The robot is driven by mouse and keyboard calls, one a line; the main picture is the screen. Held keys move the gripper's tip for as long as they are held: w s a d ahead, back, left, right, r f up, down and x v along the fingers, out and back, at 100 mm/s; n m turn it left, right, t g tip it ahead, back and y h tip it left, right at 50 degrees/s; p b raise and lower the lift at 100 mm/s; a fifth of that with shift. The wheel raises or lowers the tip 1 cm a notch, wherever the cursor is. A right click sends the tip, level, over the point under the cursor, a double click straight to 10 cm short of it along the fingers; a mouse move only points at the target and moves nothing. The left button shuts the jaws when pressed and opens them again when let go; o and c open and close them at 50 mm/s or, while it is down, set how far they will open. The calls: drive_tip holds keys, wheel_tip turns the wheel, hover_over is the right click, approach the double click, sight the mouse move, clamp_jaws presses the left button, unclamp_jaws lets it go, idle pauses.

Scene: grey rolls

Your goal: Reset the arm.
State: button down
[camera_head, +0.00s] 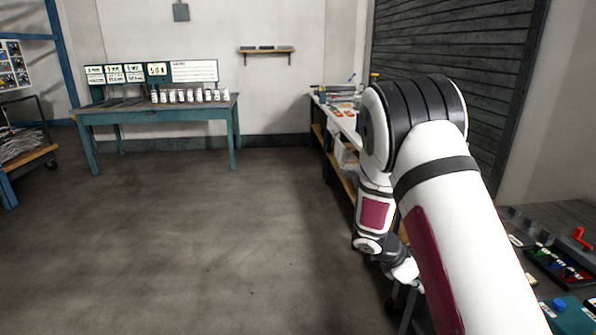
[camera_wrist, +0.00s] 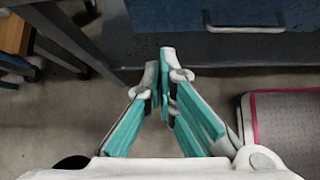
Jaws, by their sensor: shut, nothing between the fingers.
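My arm (camera_head: 450,220) is white with black bands and dark red panels. It fills the right side of the head view, bent at a large black joint, with its lower part hanging down. In the wrist view my gripper (camera_wrist: 165,75) has teal finger pads. Its fingertips are together and hold nothing. The gripper is above the floor, in front of a dark bench edge and a blue drawer front with a metal handle (camera_wrist: 245,28). In the head view the gripper is mostly hidden behind my arm.
A teal table (camera_head: 160,112) with several white bottles stands at the back left. A long workbench (camera_head: 335,120) runs behind my arm. A bench with coloured tools (camera_head: 565,265) is at the right. A cart (camera_head: 25,158) stands far left. The middle floor (camera_head: 200,240) is clear.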

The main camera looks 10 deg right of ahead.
drive_tip(key=s+a+r+m+y+p, duration=0.1)
drive_tip(key=s+a+r+m+p, duration=0.15)
drive_tip(key=s+r, duration=0.4)
drive_tip(key=s+a+r+m+t+y+p, duration=0.1)
drive_tip(key=s+a+r+m+y, duration=0.2)
drive_tip(key=r, duration=0.7)
drive_tip(key=s+a+r+m+p, duration=0.1)
drive_tip(key=s+a+r+m, duration=0.1)
drive_tip(key=s+r+m, duration=0.45)
drive_tip(key=s+a+r+m+t+y+p, duration=0.1)
drive_tip(key=s+a+r+m+y+p, duration=0.1)
drive_tip(key=s+a+r, duration=0.3)
drive_tip(key=s+a+r+m+t+y+p, duration=0.2)
drive_tip(key=s+a+r, duration=0.4)
drive_tip(key=s, duration=0.7)
wheel_tip(320, 180, up, 2)
drive_tip(key=shift+a+r+m+y+p, duration=0.15)
drive_tip(key=shift+m+y+p, duration=0.3)
drive_tip(key=shift+m, duration=0.25)
